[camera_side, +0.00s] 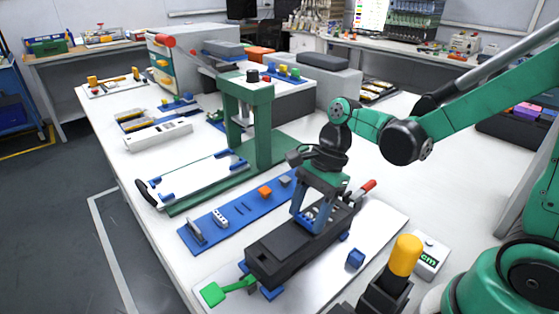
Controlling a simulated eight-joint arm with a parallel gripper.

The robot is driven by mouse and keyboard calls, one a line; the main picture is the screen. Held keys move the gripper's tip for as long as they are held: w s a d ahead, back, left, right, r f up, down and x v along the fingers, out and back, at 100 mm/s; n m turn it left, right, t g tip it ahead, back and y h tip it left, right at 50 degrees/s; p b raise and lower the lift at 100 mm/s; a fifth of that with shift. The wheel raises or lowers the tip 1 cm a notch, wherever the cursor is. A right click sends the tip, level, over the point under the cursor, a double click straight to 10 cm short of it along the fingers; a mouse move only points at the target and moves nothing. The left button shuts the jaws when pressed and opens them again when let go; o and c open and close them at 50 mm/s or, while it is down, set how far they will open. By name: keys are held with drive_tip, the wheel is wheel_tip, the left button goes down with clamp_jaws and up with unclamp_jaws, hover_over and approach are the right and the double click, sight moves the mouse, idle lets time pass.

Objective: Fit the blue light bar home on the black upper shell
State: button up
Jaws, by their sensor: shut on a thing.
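The black upper shell (284,250) is a long dark block lying on a white plate near the front of the table. My gripper (311,220) points down over the far right part of the shell, with its fingertips at or just above its top. It is shut on a small piece, which I take to be the blue light bar. The fingers mostly hide this piece, so I cannot tell whether it touches the shell or how it is seated.
The white plate (385,232) has a green-handled clamp (226,290), a red handle (368,187) and blue blocks (356,258) around the shell. A blue strip (222,228) with small parts lies to the left. A green press (262,130) stands behind. A yellow-topped post (405,256) stands at front right.

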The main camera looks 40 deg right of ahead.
drive_tip(key=shift+f, duration=0.3)
idle(0.5)
drive_tip(key=shift+r, duration=0.3)
drive_tip(key=shift+f, duration=0.45)
idle(1.4)
drive_tip(key=shift+r, duration=0.1)
drive_tip(key=shift+r, duration=0.35)
idle(0.6)
drive_tip(key=shift+f, duration=0.3)
idle(1.2)
drive_tip(key=shift+r, duration=0.3)
